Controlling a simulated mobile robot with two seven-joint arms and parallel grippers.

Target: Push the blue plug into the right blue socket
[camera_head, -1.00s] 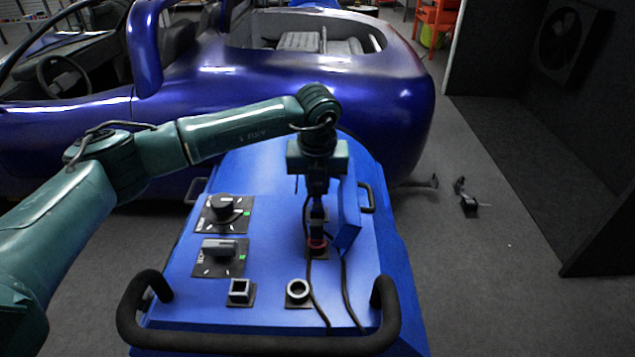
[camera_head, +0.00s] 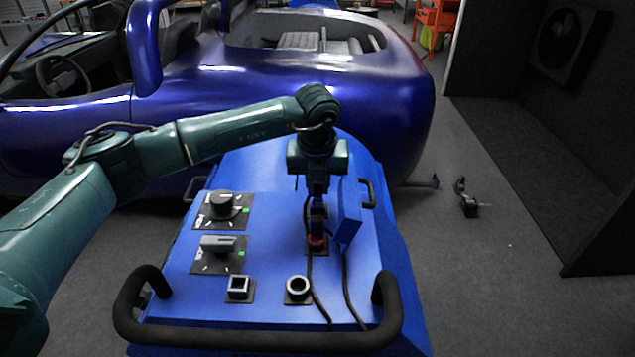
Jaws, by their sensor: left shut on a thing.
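My left gripper (camera_head: 318,196) points down over the blue panel (camera_head: 275,222), beside a blue box-shaped part (camera_head: 348,222). Its fingers are shut on a small, partly hidden thing with a bit of blue showing, seemingly the blue plug (camera_head: 317,208). Just below is a red ring-like part (camera_head: 317,241) on a dark plate (camera_head: 316,252). The gripper and the box hide what lies behind, so I cannot make out a right blue socket or whether the plug touches one. My right gripper is not in view.
Two rotary knobs (camera_head: 222,204) (camera_head: 218,243) sit left on the panel. A square socket (camera_head: 239,286) and a round socket (camera_head: 297,287) are nearer the front. Dark cables (camera_head: 349,290) run down the panel. A black handle (camera_head: 260,340) crosses the front; a blue car (camera_head: 380,110) stands behind.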

